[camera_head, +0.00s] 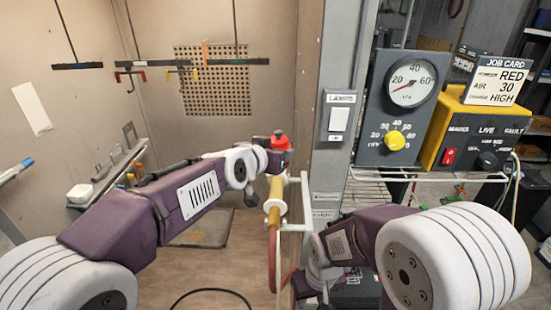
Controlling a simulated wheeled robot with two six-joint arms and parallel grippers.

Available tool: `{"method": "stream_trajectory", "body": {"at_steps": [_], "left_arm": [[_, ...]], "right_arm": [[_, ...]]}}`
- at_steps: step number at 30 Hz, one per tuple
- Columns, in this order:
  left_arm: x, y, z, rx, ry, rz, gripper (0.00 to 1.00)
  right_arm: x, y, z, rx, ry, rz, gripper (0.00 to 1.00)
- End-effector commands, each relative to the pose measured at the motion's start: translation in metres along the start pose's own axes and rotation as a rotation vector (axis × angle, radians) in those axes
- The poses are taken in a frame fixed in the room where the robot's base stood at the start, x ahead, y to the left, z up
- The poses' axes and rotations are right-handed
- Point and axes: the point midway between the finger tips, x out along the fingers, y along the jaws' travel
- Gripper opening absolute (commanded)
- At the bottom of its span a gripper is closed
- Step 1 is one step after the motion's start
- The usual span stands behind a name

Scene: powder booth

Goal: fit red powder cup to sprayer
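A red cup (281,142) with a dark top shows at the centre, at the far end of my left arm. My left gripper (268,152) is right beside the cup, small and partly hidden by its wrist; I cannot tell whether its fingers touch the cup. Just below is a yellow tube-like body with a pale collar (274,207), seemingly the sprayer, upright beside a white bracket (301,203). I cannot tell whether cup and sprayer touch. My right gripper (306,285) is low, right of the sprayer's hose; its fingers are not clear.
A grey post with a lamp switch (339,119) stands right of the sprayer. A gauge panel (390,105) and a yellow control box (479,133) with a job card (497,82) sit on a wire shelf. A perforated panel (216,88) and hanging hooks are on the booth's back wall.

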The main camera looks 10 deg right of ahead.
Motion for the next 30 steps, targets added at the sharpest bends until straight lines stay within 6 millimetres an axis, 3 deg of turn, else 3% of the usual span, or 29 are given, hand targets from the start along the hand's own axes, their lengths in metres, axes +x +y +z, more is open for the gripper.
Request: {"method": "stream_trajectory", "body": {"at_steps": [15,30], "left_arm": [[-0.002,-0.001,0.006,0.012,-0.003,0.024,0.18],[-0.003,-0.001,0.005,0.018,-0.004,0.033,0.18]], "right_arm": [[0.042,0.001,0.004,0.000,0.000,0.000,0.36],[0.050,0.001,0.005,0.000,0.000,0.000,0.36]]}}
